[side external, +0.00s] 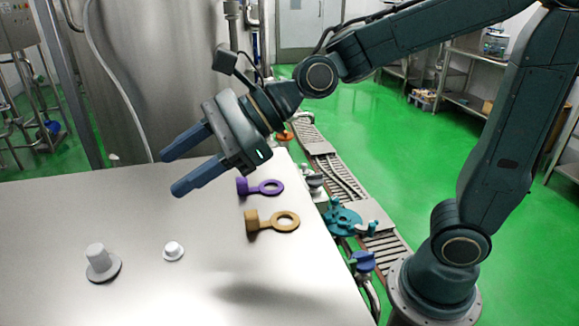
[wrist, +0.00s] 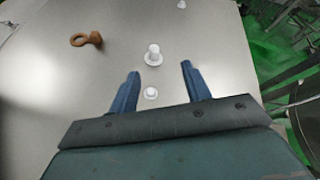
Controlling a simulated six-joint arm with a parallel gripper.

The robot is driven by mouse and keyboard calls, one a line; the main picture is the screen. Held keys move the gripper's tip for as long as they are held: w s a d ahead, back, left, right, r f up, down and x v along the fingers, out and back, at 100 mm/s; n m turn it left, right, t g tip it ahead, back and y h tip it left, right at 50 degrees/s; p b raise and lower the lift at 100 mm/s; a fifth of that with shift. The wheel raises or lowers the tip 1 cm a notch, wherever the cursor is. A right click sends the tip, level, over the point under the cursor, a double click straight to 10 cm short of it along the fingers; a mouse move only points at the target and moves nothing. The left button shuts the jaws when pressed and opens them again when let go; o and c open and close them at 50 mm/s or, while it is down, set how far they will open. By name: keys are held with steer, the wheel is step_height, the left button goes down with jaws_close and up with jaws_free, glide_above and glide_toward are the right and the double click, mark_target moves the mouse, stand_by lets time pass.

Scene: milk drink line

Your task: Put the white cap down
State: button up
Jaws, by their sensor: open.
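My gripper (side external: 172,173) is open, its two blue fingers apart with nothing between them, raised above the steel table (side external: 60,205) and pointing left. It also shows open in the wrist view (wrist: 160,69). A small white cap (side external: 173,250) with a flat rim stands on the table, apart from the gripper. A taller white capped piece (side external: 97,259) on a grey disc stands to its left. The wrist view shows a small white piece (wrist: 151,94) below a taller white one (wrist: 153,55); the fingers frame the small one from a distance.
A purple ring piece (side external: 264,187) and a brown ring piece (side external: 284,221) lie near the table's right edge. A conveyor (side external: 340,180) with teal fittings (side external: 345,219) runs beyond that edge. A steel tank (side external: 150,70) stands behind. The table's front and left have free room.

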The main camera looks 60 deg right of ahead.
steer(key=a+m+y, duration=0.1)
steer(key=a+m, duration=0.1)
steer(key=m, duration=0.1)
glide_toward(96, 255)
steer(key=shift+s+d+r, duration=0.15)
steer(key=shift+s+d, duration=0.1)
steer(key=shift+d, duration=0.45)
steer(key=shift+s+d+r, duration=0.1)
steer(key=shift+s+d, duration=0.15)
steer(key=shift+d, duration=0.5)
steer(key=shift+w+a, duration=0.1)
steer(key=x, duration=0.8)
steer(key=shift+w+a, duration=0.1)
steer(key=shift+a, duration=0.05)
steer(key=shift+f, duration=0.1)
steer(key=shift+x, duration=2.55)
steer(key=shift+w, duration=0.1)
